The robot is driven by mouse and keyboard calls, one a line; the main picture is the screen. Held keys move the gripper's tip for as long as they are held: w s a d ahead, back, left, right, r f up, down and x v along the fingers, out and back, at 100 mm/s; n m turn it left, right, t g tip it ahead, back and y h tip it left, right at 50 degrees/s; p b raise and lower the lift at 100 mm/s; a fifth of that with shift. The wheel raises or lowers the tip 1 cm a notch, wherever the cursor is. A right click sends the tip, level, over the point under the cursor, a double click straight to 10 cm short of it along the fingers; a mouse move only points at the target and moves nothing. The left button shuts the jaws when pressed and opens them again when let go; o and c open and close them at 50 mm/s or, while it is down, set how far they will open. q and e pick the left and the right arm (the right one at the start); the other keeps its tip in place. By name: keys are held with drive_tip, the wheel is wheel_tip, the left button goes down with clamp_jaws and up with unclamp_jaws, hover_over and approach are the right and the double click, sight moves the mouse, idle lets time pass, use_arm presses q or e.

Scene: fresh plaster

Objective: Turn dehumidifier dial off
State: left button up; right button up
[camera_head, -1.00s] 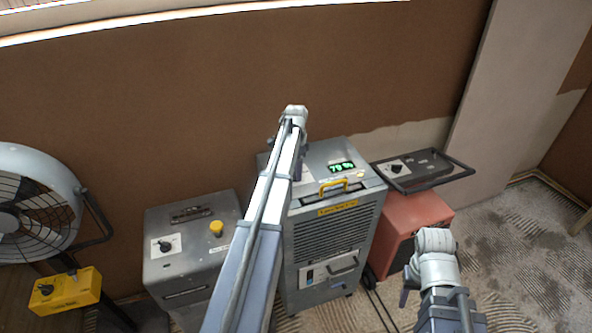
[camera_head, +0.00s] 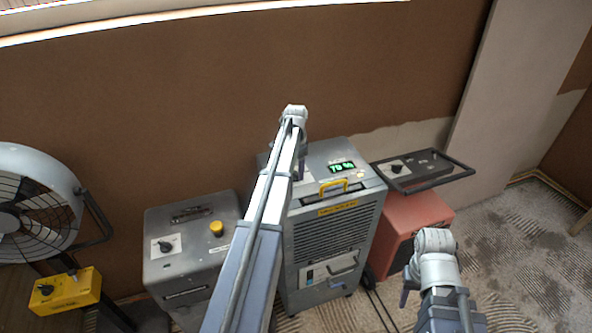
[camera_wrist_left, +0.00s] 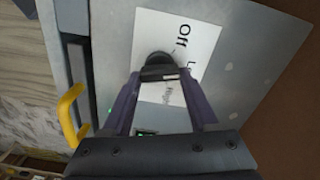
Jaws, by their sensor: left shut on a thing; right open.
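The dehumidifier (camera_head: 335,240) is the grey metal unit in the middle, with a yellow handle and a lit green display (camera_head: 342,167) on top. My left arm reaches over its top, and my left gripper (camera_head: 300,172) is mostly hidden behind its own wrist there. In the left wrist view the black dial (camera_wrist_left: 157,60) sits on a white label with "Off", a partly hidden word and "High". My left gripper (camera_wrist_left: 161,76) is shut on this dial, a finger on each side. The dial's pointing direction is hard to tell. My right gripper (camera_head: 408,290) is open, low on the right.
A grey box (camera_head: 190,260) with its own knob and a yellow button stands left of the dehumidifier. A red unit (camera_head: 415,225) with a black-framed knob panel stands to the right. A large fan (camera_head: 35,210) and a yellow box (camera_head: 66,290) are far left. A brown wall is behind.

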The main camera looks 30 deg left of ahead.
use_arm(q)
drive_tip(key=n, duration=0.4)
drive_tip(key=shift+a+n, duration=0.15)
drive_tip(key=shift+n, duration=2.35)
drive_tip(key=o, duration=1.4)
drive_tip(key=shift+r, duration=0.15)
wheel_tip(320, 180, up, 8)
drive_tip(key=p, duration=0.8)
drive_tip(key=shift+f, duration=0.2)
